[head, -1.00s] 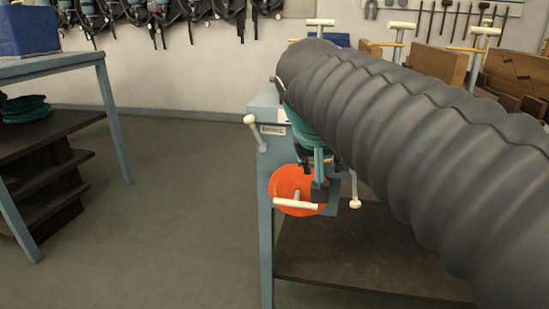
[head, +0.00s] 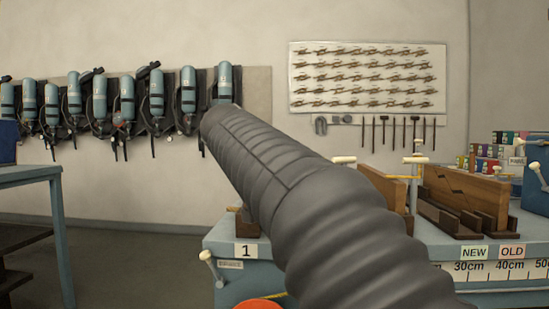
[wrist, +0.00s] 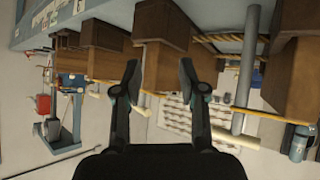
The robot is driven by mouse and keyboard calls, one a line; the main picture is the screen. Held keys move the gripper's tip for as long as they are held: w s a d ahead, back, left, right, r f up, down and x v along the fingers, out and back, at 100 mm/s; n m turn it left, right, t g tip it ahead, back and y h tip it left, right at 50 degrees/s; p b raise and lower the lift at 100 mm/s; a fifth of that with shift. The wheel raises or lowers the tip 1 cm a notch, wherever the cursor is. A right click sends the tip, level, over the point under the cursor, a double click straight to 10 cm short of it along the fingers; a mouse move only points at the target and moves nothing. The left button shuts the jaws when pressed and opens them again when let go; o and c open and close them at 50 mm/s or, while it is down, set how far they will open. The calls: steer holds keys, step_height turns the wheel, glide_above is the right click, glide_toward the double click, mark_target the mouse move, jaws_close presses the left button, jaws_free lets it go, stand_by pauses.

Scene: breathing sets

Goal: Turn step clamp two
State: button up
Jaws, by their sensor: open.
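White T-handled clamps stand along the blue bench, one at centre right (head: 415,159) beside wooden blocks (head: 470,190) and another farther left (head: 344,159). No number 2 is readable, so I cannot tell which is step clamp two. In the wrist view the bench appears upside down, with wooden blocks (wrist: 158,60), a grey post (wrist: 247,60) and yellow rods. My gripper (wrist: 158,75) is open and empty, its fingertips in front of a wooden block. Whether it touches is unclear. In the head view my grey ribbed arm hides the gripper and part of the bench.
A card marked 1 (head: 246,251) stands at the bench's left end, near a white-knobbed lever (head: 207,256). A ruler strip with NEW and OLD cards (head: 490,252) runs along the front right. Another blue table (head: 30,175) is at left. Floor between them is clear.

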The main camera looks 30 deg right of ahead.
steer(key=w+d+r+m+g+h+p, duration=0.1)
steer(key=w+d+r+m+g+h, duration=0.1)
steer(key=r+m, duration=0.3)
steer(key=w+d+r+m+g+h+p, duration=0.1)
steer(key=w+d+r+m+g+h, duration=0.1)
steer(key=r+m, duration=0.3)
steer(key=shift+n, duration=0.4)
steer(key=x, duration=1.3)
steer(key=shift+s+d+b, duration=0.25)
steer(key=shift+s+b, duration=0.05)
steer(key=shift+s, duration=0.1)
jaws_close()
